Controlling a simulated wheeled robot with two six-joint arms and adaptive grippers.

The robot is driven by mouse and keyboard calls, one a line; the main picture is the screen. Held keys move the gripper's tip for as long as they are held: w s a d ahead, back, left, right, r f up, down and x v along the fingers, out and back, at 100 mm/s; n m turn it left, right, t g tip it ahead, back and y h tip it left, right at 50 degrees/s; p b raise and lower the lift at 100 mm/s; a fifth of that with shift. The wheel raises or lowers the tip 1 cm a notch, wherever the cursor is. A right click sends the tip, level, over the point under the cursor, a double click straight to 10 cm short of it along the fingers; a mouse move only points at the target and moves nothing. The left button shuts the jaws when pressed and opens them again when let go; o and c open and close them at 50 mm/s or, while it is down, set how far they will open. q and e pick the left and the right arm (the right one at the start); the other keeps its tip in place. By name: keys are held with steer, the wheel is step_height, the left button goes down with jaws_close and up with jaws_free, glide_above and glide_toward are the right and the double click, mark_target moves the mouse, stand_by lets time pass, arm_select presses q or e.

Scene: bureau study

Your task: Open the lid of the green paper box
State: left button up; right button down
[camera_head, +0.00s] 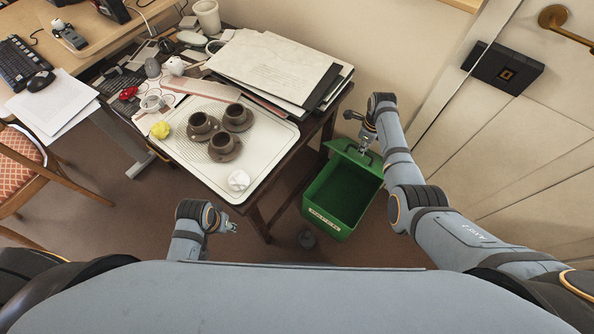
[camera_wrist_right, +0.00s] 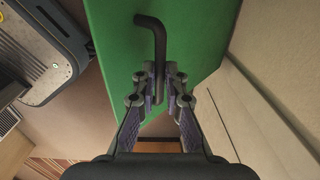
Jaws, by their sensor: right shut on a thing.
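The green paper box (camera_head: 344,196) stands on the floor to the right of the low table, with a label on its front. Its inside shows in the head view. The lid (camera_head: 350,152) is raised at the back of the box. A dark bent handle (camera_wrist_right: 154,35) is on the green lid in the right wrist view. My right gripper (camera_head: 366,146) is at the lid, and in the right wrist view its fingers (camera_wrist_right: 159,84) are shut on the handle. My left gripper (camera_head: 232,227) is low in front of the table, away from the box; its fingers are too small to judge.
The low table holds a white tray (camera_head: 275,165) with several brown cups, a yellow crumpled piece and a white one. A stack of folders (camera_head: 270,62) lies behind it. A desk and chair (camera_head: 28,165) are at the left.

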steer(key=shift+w+d+r, duration=0.1)
steer(key=shift+w+d, duration=0.05)
steer(key=w+d+r+b, duration=0.2)
steer(key=w, duration=0.1)
steer(key=shift+w+d+r, duration=0.2)
steer(key=shift+w+r, duration=0.05)
steer(key=shift+r, duration=0.1)
steer(key=c, duration=0.9)
jaws_free()
steer(key=shift+a, duration=0.1)
steer(key=r+p, duration=0.2)
steer(key=p, duration=0.1)
steer(key=s+r+p, duration=0.1)
steer(key=r+p, duration=0.1)
steer(key=p, duration=0.1)
steer(key=a+r+p, duration=0.1)
steer(key=r+p, duration=0.1)
steer(key=p, duration=0.1)
steer(key=shift+s, duration=0.35)
